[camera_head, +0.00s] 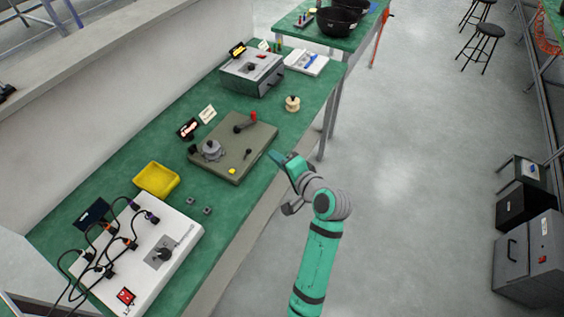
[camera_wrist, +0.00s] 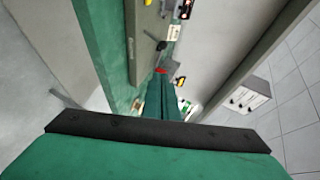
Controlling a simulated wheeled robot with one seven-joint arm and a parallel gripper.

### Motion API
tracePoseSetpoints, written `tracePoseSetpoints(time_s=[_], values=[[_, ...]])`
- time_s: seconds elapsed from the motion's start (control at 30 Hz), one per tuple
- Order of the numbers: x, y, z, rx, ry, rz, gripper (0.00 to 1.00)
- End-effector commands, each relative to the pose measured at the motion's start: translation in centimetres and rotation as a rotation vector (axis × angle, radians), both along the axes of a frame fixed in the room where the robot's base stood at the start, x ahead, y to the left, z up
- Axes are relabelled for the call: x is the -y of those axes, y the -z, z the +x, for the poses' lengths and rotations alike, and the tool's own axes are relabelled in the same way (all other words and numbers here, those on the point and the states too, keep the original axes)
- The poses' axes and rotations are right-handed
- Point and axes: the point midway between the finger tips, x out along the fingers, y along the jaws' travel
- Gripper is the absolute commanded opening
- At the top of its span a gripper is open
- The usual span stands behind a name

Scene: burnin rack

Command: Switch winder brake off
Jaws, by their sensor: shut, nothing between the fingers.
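The winder is an olive base plate (camera_head: 235,168) on the green bench in the head view. It carries a grey round part (camera_head: 211,150), a red knob (camera_head: 253,117) on a dark arm, a small black lever (camera_head: 247,154) and a yellow block (camera_head: 232,171). I cannot tell from any label which part is the brake. My gripper (camera_head: 279,158) is shut and empty, beside the plate's right edge, apparently above the bench's front edge. In the wrist view its closed fingers (camera_wrist: 166,98) point towards a red part (camera_wrist: 160,70), with the plate (camera_wrist: 140,45) to the left.
A yellow tray (camera_head: 156,178) and a white panel (camera_head: 135,255) with black cables are nearer on the bench. A grey box (camera_head: 252,72) and a cream spool (camera_head: 292,103) are farther back. Open floor (camera_head: 420,180) lies right of the bench.

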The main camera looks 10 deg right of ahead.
Motion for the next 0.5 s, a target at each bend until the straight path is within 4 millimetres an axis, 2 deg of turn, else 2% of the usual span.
tracePoseSetpoints(time_s=[0.2,0.33,0.5], values=[[-1.8,1.3,3.4,-0.001,-0.002,0.0,0.0],[-3.6,2.1,3.8,-0.002,-0.003,0.0,0.0],[-4.9,2.6,4.2,-0.001,-0.002,0.0,0.0]])
